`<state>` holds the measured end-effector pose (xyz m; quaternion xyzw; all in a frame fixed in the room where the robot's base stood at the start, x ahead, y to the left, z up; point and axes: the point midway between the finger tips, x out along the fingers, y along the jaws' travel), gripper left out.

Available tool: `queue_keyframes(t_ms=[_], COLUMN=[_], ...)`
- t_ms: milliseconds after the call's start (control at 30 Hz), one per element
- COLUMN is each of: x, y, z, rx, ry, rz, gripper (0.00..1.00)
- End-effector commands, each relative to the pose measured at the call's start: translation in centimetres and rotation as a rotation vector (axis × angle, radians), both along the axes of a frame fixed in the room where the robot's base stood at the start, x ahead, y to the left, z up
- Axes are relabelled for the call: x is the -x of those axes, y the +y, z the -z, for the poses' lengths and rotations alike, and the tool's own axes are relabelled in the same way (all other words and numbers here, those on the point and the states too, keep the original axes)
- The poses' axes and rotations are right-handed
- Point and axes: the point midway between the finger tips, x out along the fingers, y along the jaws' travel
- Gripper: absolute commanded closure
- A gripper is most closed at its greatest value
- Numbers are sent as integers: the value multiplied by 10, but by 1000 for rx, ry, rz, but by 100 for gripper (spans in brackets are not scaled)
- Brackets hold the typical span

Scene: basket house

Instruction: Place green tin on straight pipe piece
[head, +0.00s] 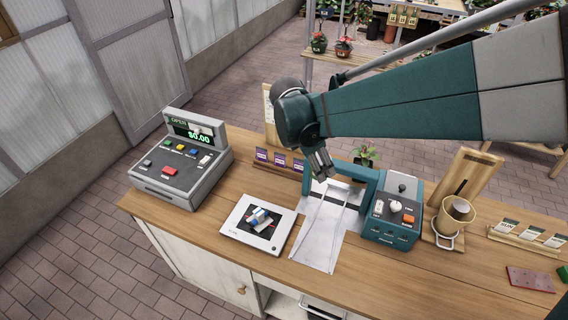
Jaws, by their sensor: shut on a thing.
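My gripper (321,166) is at the centre of the head view, pointing down above the counter beside the teal machine. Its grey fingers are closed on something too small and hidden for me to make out. I cannot clearly identify a green tin. I cannot pick out a straight pipe piece in this view.
The wooden counter (380,282) holds a cash register (172,171), a white scale-like tablet (240,237) with small items on it, a pale sheet (318,246), a teal machine (391,231), a cup on a wooden stand (456,215) and a red slab (530,279). Seed packets stand in racks.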

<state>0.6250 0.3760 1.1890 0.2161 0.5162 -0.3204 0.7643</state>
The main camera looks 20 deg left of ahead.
Motion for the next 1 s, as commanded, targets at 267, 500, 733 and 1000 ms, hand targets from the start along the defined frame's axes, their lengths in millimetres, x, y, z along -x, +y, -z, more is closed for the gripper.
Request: queue_keyframes(t_ms=[267, 500, 733, 1000], x=[32, 64, 93, 111], y=[64, 115, 153, 176], z=[2, 4, 6, 22], rx=[2, 4, 4, 6], ry=[-3, -5, -7, -9], rz=[-60, -108, -144, -166], gripper=[77, 77, 77, 77])
